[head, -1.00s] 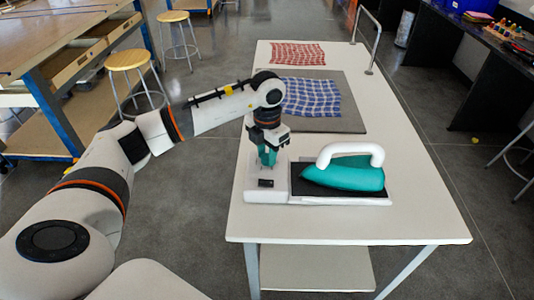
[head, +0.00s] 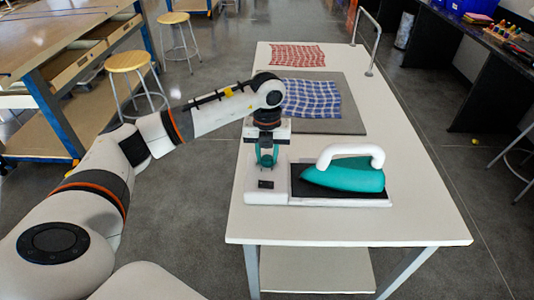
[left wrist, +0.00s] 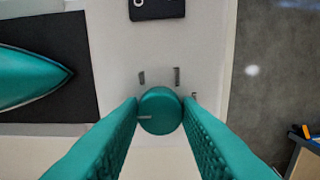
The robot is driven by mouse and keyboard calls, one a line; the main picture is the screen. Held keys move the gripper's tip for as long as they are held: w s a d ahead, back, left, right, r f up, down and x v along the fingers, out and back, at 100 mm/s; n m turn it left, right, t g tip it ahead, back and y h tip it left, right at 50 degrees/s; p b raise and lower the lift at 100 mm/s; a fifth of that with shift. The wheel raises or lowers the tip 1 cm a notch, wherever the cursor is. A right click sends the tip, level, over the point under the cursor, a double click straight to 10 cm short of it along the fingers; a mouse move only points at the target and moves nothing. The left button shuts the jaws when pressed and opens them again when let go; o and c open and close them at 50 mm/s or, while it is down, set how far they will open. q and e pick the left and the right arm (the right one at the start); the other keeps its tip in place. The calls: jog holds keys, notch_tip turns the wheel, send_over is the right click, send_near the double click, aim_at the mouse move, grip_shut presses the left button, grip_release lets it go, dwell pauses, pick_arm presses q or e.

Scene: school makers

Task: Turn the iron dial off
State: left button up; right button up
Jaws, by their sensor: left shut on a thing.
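The iron (head: 345,176) is teal with a white handle and rests on a black plate at the right of its white base (head: 268,196). The teal round dial (left wrist: 160,110) is on the base's top face. It has a pale line at its left side in the left wrist view, with short dark marks on the base around it. My left gripper (head: 266,160) points down over the base, its teal fingers shut on the dial from both sides. In the head view the fingers mostly hide the dial. My right gripper is not in view.
A white table (head: 400,140) carries the base. A grey board (head: 350,110) with a blue checked cloth (head: 311,98) and a red checked cloth (head: 298,55) lie farther back. A black switch (left wrist: 157,8) is on the base. The table's right side is clear.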

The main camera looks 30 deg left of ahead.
aim_at(267, 158)
pick_arm(q)
jog(key=shift+r+n, duration=0.1)
jog(key=shift+n, duration=0.2)
jog(key=o, duration=1)
notch_tip(267, 158, up, 12)
jog(key=shift+b, duration=0.7)
